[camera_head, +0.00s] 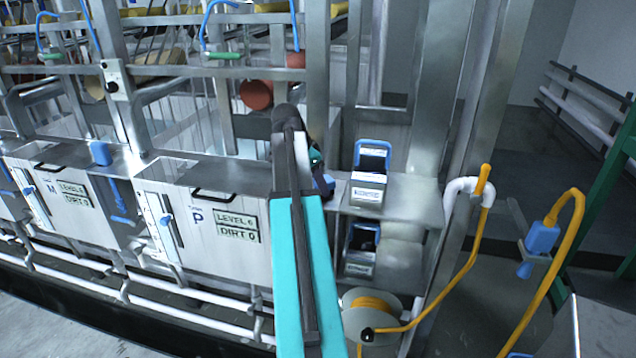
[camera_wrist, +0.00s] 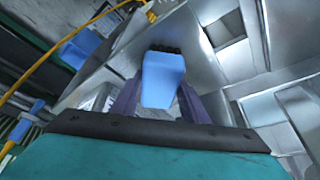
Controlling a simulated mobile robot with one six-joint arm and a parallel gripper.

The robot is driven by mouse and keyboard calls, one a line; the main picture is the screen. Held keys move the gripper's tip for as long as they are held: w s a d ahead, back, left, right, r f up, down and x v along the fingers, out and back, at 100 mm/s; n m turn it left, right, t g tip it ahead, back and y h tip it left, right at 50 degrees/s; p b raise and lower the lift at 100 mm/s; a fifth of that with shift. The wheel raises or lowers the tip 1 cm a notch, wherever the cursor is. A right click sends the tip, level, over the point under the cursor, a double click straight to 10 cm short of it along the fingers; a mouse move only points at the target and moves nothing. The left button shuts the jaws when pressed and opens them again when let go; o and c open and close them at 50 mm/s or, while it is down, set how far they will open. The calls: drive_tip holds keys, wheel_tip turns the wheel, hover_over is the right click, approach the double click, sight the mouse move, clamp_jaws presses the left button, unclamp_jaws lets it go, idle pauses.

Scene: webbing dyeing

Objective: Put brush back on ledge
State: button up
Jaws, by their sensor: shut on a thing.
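My gripper (camera_wrist: 157,98) is shut on the blue brush (camera_wrist: 163,75), which sits between its two dark fingers with the dark bristles at the far end. In the head view my gripper (camera_head: 325,184) is partly hidden behind my arm, beside the left end of a grey metal ledge (camera_head: 405,205). The brush can hardly be made out there. I cannot tell from these views whether the brush touches any surface. Another blue brush-like item (camera_head: 118,205) is at the tank fronts on the left.
Two blue-and-white containers (camera_head: 369,187) stand one above the other at the ledge. A hose reel (camera_head: 370,312) with yellow hose is below. A white pipe (camera_head: 466,187) and metal posts stand at right. The tank marked P (camera_head: 215,235) is left of my arm.

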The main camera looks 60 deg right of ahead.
drive_tip(key=shift+f, duration=0.15)
drive_tip(key=o, duration=1)
drive_tip(key=shift+o, duration=0.2)
drive_tip(key=b+v, duration=0.2)
drive_tip(key=v, duration=1)
drive_tip(key=shift+r, duration=0.2)
idle(0.3)
